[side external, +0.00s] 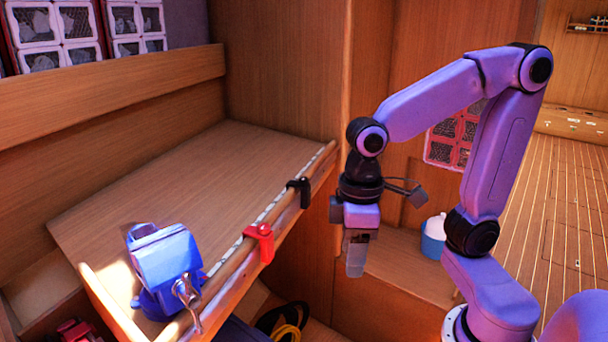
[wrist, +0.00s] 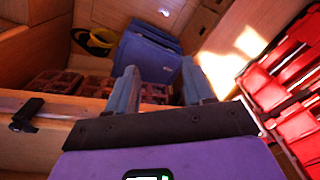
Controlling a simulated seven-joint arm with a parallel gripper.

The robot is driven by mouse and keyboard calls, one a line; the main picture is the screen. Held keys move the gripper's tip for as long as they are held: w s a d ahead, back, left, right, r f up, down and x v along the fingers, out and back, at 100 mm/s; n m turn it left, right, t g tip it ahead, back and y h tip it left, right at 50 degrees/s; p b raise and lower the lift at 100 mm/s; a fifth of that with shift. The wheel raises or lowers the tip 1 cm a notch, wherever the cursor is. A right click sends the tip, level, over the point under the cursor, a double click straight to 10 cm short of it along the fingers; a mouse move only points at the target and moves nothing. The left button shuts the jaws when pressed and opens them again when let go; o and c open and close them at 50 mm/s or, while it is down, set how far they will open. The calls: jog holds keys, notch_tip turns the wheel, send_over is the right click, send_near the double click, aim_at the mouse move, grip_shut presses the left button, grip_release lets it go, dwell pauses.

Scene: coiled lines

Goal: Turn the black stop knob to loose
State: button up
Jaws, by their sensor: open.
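The black stop knob (side external: 301,190) sits on the rail (side external: 285,210) along the tilted board's front edge, near its far end. It also shows at the left edge of the wrist view (wrist: 25,115). My gripper (side external: 356,262) hangs pointing down, to the right of the knob and apart from it. In the wrist view my gripper (wrist: 160,78) shows two fingers with a clear gap and nothing between them. Whether the knob is tight or loose cannot be told.
A red stop (side external: 261,242) sits nearer on the same rail. A blue device with a metal crank (side external: 163,262) is at the rail's near end. A blue and white container (side external: 434,237) stands on the bench behind my gripper. A black and yellow coil (side external: 285,322) lies below the board.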

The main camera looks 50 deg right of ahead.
jog(key=w+r+m, duration=0.4)
jog(key=w+m, duration=0.2)
jog(key=w, duration=0.3)
notch_tip(320, 180, up, 12)
jog(key=f+m, duration=0.1)
jog(key=m, duration=1.8)
send_over(304, 178)
notch_tip(304, 178, down, 17)
jog(key=shift+r, duration=0.1)
grip_shut()
